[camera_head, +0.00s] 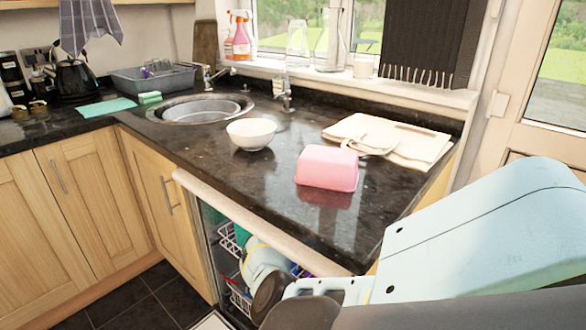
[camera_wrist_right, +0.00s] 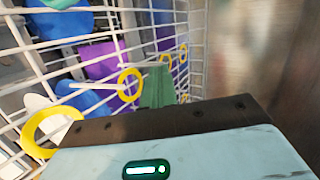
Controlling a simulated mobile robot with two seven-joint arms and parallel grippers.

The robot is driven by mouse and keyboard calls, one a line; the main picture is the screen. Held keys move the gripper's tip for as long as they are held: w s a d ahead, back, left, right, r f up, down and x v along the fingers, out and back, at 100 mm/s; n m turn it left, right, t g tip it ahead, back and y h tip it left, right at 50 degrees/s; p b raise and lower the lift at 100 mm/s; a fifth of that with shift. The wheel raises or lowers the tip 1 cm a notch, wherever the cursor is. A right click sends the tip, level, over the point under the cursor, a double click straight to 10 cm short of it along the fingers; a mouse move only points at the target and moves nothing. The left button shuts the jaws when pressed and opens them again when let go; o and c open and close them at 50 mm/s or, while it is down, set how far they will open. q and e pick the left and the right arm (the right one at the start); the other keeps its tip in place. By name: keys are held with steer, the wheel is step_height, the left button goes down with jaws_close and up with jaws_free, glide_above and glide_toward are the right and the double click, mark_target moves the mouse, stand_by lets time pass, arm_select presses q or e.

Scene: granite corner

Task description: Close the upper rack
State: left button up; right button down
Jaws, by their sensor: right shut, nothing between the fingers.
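The open dishwasher sits under the counter in the head view. Its upper rack (camera_head: 228,240) of white wire is partly visible below the counter edge, and my right arm covers much of it. In the right wrist view the white wire rack (camera_wrist_right: 30,68) fills the left side, close to the gripper. It holds blue and purple items, with yellow rings along it. My right gripper (camera_wrist_right: 158,84) is shut and empty, its greenish fingers beside the rack wires; I cannot tell whether they touch. In the head view its fingertips are hidden. My left gripper is not in view.
The dark counter (camera_head: 200,150) overhangs the dishwasher. A white bowl (camera_head: 251,133), a pink container (camera_head: 327,168) and cutting boards (camera_head: 400,141) stand on it. A blurred grey-brown surface (camera_wrist_right: 255,55) lies close on the right in the wrist view.

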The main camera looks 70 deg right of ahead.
arm_select(q)
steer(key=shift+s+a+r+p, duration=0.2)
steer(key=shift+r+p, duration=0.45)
steer(key=shift+p, duration=0.15)
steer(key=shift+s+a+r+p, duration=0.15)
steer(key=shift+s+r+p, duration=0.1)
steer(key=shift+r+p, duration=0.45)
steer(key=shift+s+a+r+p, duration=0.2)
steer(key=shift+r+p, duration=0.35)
steer(key=shift+p, duration=0.3)
arm_select(e)
steer(key=v, duration=1.3)
steer(key=shift+a+f, duration=0.2)
steer(key=shift+f, duration=0.1)
steer(key=shift+w, duration=0.15)
